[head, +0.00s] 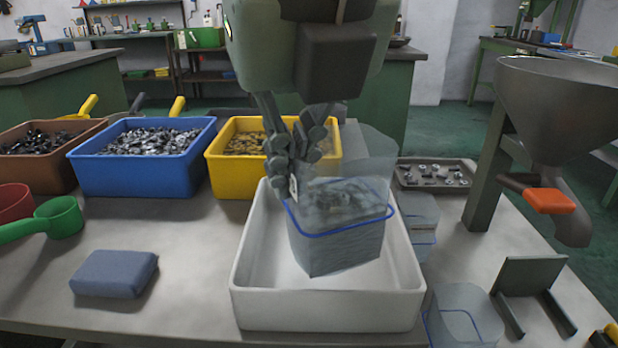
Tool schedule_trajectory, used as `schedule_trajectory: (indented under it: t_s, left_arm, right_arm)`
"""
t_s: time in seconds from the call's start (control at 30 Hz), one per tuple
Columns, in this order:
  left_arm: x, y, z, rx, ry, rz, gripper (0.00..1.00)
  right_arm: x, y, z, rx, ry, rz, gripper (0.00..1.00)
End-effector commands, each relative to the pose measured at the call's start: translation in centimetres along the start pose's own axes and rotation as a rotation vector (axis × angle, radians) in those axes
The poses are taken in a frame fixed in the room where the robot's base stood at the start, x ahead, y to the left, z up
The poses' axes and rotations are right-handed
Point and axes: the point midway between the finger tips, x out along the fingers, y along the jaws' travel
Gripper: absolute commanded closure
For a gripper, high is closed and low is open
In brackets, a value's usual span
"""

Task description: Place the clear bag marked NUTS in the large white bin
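A clear bag (338,245) with a blue band round its top and dark contents is inside the large white bin (325,311), in its right part, slightly tilted. I cannot read a NUTS marking; a small white tag shows at its upper left corner, by the fingers. My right gripper (293,178) points down over the bin, its fingers close together at that corner of the bag, and appears shut on it. I cannot tell whether the bag's underside touches the bin floor. My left gripper is not in view.
Other clear containers stand behind and right of the bin, one at the front right (465,318). Blue (140,182) and yellow (228,178) part bins stand behind left. A blue-grey block (115,273) lies left. A metal funnel (560,100) rises at the right.

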Motion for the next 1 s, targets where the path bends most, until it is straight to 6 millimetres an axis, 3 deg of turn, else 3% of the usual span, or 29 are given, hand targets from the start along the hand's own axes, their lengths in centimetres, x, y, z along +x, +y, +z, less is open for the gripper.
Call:
schedule_trajectory:
  t_s: [0.2, 0.4, 0.57, 0.8, 1.0]
  left_arm:
    - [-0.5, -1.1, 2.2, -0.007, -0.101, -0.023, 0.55]
    - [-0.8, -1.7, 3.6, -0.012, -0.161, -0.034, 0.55]
    - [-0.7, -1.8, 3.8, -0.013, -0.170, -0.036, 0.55]
    - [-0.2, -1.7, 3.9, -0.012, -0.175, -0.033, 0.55]
    - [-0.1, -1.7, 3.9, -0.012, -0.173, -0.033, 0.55]
  right_arm:
    - [4.6, -1.6, 3.3, 0.005, 0.002, 0.000, 1.00]
    - [7.0, -2.3, 5.0, 0.002, -0.001, -0.001, 1.00]
    - [7.9, -2.5, 5.0, -0.001, -0.001, -0.001, 1.00]
    - [10.8, -2.4, 3.6, -0.001, 0.001, -0.001, 1.00]
    - [11.0, -2.3, 3.6, 0.000, -0.002, 0.000, 1.00]
